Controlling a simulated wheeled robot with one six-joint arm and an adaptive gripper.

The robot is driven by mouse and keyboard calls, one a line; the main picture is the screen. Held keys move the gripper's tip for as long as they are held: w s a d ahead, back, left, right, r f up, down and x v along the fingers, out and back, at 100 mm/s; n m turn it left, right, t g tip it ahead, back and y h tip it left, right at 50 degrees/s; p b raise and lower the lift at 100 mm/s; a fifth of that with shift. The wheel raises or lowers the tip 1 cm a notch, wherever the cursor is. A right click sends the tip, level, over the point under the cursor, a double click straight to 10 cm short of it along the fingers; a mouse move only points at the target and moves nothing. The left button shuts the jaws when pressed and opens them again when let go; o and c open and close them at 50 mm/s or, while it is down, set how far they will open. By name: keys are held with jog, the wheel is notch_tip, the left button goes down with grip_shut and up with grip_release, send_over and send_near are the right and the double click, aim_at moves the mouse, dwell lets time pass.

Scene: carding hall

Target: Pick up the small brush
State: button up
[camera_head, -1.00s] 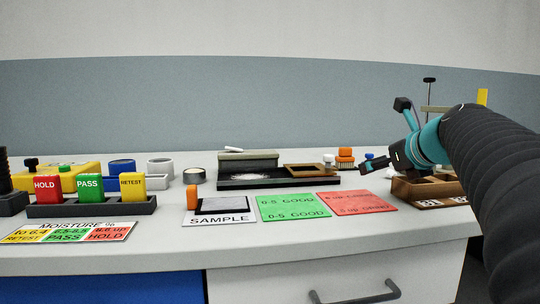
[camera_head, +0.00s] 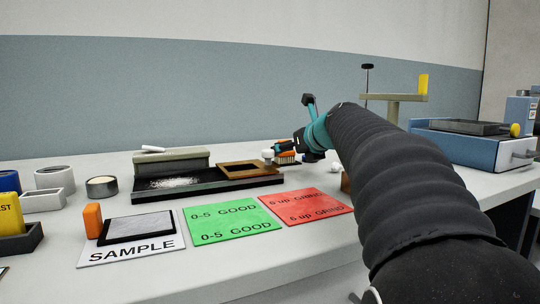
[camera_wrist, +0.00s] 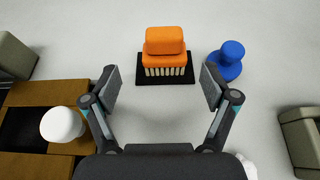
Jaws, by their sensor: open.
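The small brush (camera_wrist: 165,50) has an orange body and pale bristles, and it sits on a small black pad (camera_wrist: 150,79) in the wrist view. My gripper (camera_wrist: 160,85) is open and empty, its two fingers spread on either side of the near space before the brush. The brush lies just beyond the fingertips, between their lines.
A blue knob (camera_wrist: 231,55) stands close to the right of the brush. A white knob (camera_wrist: 62,124) sits by a wooden frame (camera_wrist: 62,93) on the left. A grey block (camera_wrist: 302,138) is at lower right. Green (camera_head: 236,216) and red (camera_head: 306,205) cards lie in front.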

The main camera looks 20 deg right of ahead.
aim_at(287, 157)
jog(key=shift+d+b+x, duration=0.15)
jog(key=shift+b+x, duration=0.05)
jog(key=shift+x, duration=1.15)
jog(key=shift+d+b+x, duration=0.1)
jog(key=shift+b+x, duration=0.05)
jog(key=shift+x, duration=1.2)
jog(key=c, duration=1.3)
